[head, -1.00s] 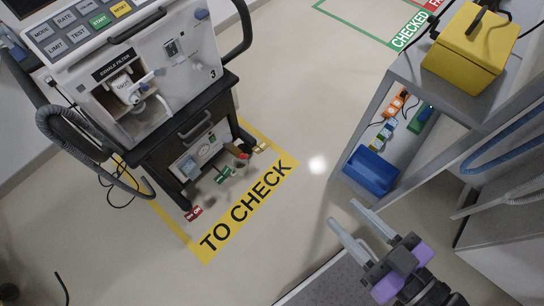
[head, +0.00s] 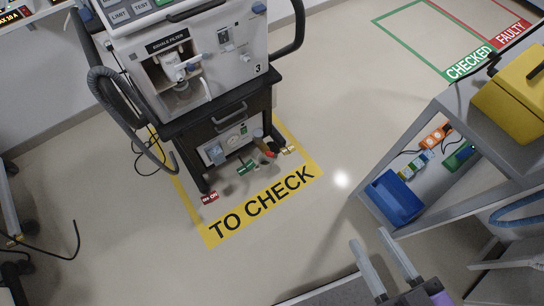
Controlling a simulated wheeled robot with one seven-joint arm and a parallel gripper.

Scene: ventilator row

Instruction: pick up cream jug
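I cannot make out a cream jug for certain in the head view. My gripper (head: 369,238) is at the bottom right, above the floor. Its two pale fingers are apart with nothing between them. The ventilator numbered 3 (head: 238,62) stands on a dark cart (head: 222,112) at upper left, well away from my gripper. A whitish fitting (head: 181,67) sits in its recess under the EXHALE FILTER label, with a greyish cup-like part below it. I cannot tell what that part is.
A grey shelf unit (head: 455,107) at right holds a blue bin (head: 394,198) and a yellow case (head: 515,100). A yellow TO CHECK outline (head: 262,207) marks the floor under the cart. A grey hose (head: 104,100) hangs at its left. Floor between cart and shelf is clear.

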